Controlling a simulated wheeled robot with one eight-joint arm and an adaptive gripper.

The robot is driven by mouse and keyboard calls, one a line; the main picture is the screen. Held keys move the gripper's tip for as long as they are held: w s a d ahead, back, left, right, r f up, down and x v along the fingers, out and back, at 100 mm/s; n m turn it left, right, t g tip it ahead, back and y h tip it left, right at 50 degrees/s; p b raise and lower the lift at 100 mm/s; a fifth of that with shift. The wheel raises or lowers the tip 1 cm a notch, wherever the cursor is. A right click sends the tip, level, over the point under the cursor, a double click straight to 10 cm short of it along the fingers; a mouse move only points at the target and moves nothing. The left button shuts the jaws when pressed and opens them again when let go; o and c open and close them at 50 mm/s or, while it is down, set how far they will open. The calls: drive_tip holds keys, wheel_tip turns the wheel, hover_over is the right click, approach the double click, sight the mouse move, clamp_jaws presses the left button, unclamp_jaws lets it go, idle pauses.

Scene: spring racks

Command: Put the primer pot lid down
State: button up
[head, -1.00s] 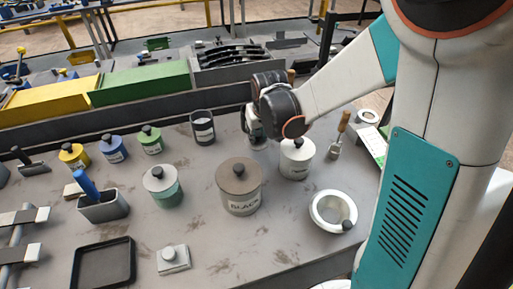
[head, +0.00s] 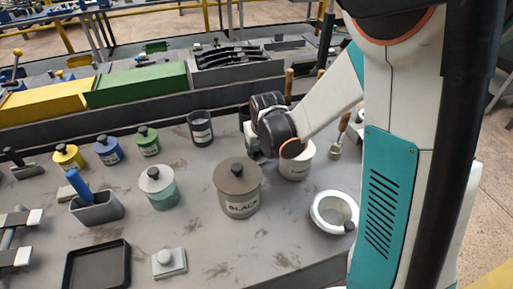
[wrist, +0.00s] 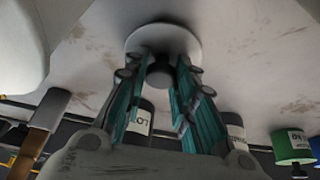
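The primer pot lid (wrist: 160,42) is a pale round disc with a dark grey knob. In the wrist view its knob sits between the fingertips of my gripper (wrist: 160,72), which looks shut on it. In the head view my gripper (head: 257,154) points down just left of a white labelled pot (head: 296,169). The lid is hidden there behind my gripper and wrist, and the top of the white pot is largely covered too. I cannot tell if the lid touches the bench.
A pot labelled BLACK (head: 238,190) stands left and nearer. A dark cup (head: 200,128) stands behind left. Some grey bench (head: 285,215) is clear between BLACK and the bowl.

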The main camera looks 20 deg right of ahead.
drive_tip(key=o, duration=0.3)
drive_tip(key=shift+r, duration=0.25)
drive_tip(key=s+r+t+p, duration=0.1)
drive_tip(key=s+r+p, duration=0.1)
drive_tip(key=s+r, duration=0.55)
drive_tip(key=s+r+p, duration=0.3)
drive_tip(key=s+r, duration=0.1)
drive_tip(key=r, duration=0.7)
drive_tip(key=shift+t, duration=0.9)
drive_tip(key=s+r, duration=0.1)
drive_tip(key=s, duration=0.2)
drive_tip(key=s+r, duration=0.1)
drive_tip(key=s, duration=0.3)
drive_tip(key=s+r, duration=0.1)
drive_tip(key=s, duration=0.3)
drive_tip(key=shift+s+r, duration=0.15)
